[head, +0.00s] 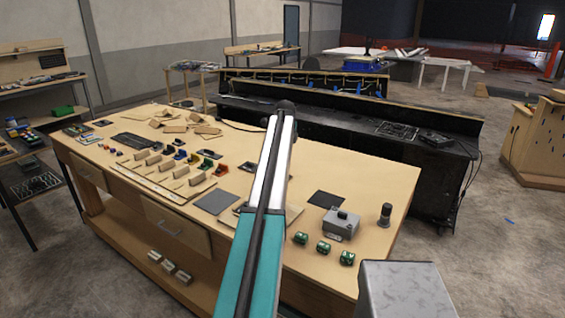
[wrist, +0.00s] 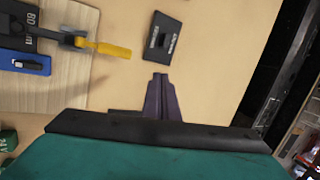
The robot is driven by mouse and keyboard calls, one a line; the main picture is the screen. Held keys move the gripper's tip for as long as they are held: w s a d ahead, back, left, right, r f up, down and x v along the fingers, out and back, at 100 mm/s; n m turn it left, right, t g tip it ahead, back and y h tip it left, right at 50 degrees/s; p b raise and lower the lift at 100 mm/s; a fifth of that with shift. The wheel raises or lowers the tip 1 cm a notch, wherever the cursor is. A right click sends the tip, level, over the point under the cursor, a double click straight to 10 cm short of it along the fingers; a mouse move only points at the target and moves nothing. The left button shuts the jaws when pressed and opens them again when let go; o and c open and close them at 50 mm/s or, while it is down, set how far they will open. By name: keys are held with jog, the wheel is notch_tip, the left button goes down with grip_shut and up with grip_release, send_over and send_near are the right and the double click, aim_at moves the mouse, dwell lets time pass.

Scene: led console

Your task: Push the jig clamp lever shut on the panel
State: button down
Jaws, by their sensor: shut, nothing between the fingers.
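In the wrist view a yellow lever (wrist: 108,49) sticks out to the right from a black clamp body (wrist: 72,38) on a light wooden panel (wrist: 68,85). The lever's tip reaches past the panel's right edge. I cannot tell from this view how far it is swung. My gripper (wrist: 161,76) is shut and empty, pointing down at the bench, to the right of and below the lever tip, apart from it. My arm hides the gripper in the head view.
A dark square plate (wrist: 163,38) lies just ahead of my gripper. In the head view the bench (head: 385,205) holds a grey box (head: 341,224), a dark cylinder (head: 385,214), several green blocks (head: 323,247) and a board (head: 150,188) with small parts.

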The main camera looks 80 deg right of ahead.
jog(key=shift+s+d+r+p, duration=0.2)
jog(key=shift+r+p, duration=0.2)
jog(key=shift+r, duration=0.15)
jog(key=shift+s+d+r+p, duration=0.1)
jog(key=shift+s+r+p, duration=0.05)
jog(key=shift+r+p, duration=0.35)
jog(key=shift+w, duration=0.15)
